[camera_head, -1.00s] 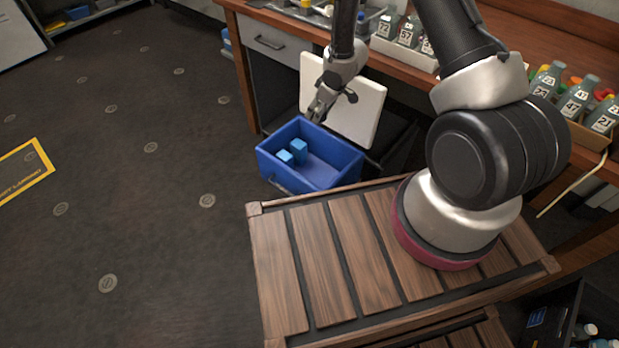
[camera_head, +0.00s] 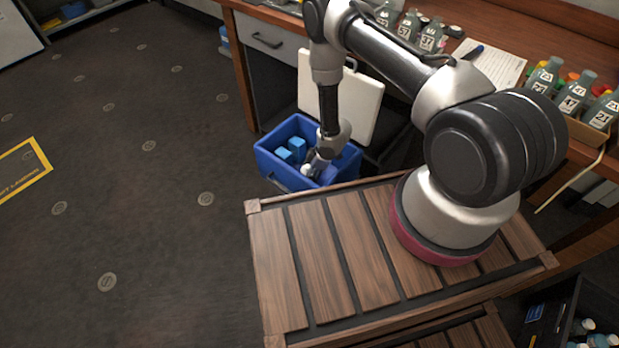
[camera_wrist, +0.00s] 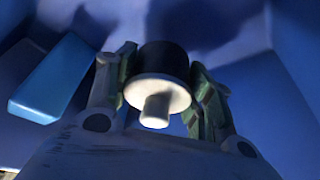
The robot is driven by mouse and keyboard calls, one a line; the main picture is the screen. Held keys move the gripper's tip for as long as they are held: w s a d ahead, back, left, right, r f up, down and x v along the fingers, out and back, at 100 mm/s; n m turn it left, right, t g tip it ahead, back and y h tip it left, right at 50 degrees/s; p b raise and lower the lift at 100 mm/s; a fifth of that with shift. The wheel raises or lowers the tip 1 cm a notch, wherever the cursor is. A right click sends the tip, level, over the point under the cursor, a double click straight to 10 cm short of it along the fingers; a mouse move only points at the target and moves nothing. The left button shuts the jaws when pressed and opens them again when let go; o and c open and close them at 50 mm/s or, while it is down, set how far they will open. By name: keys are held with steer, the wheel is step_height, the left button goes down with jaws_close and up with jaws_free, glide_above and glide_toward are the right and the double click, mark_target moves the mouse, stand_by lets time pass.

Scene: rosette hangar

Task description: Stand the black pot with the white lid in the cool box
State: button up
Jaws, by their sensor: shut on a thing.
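The black pot with the white lid (camera_wrist: 162,66) is between the two fingers of my gripper (camera_wrist: 160,85) in the wrist view, its white lid and knob facing the camera. My gripper is shut on the pot's sides. In the head view my gripper (camera_head: 318,164) points down inside the blue cool box (camera_head: 345,168), and a small white spot of the lid (camera_head: 306,171) shows beside it. The box is open, with its white lid (camera_head: 365,105) standing up behind it. I cannot tell whether the pot touches the box floor.
Two light blue blocks (camera_head: 297,146) are in the left part of the box; one (camera_wrist: 55,78) shows left of my gripper in the wrist view. The desk (camera_head: 540,40) with several bottles stands behind right. Open floor (camera_head: 130,170) lies to the left.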

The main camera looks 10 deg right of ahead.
steer(key=shift+f, duration=1.5)
steer(key=shift+f, duration=0.2)
steer(key=o, duration=1)
steer(key=shift+o, duration=0.2)
steer(key=v, duration=1.2)
steer(key=shift+r, duration=0.25)
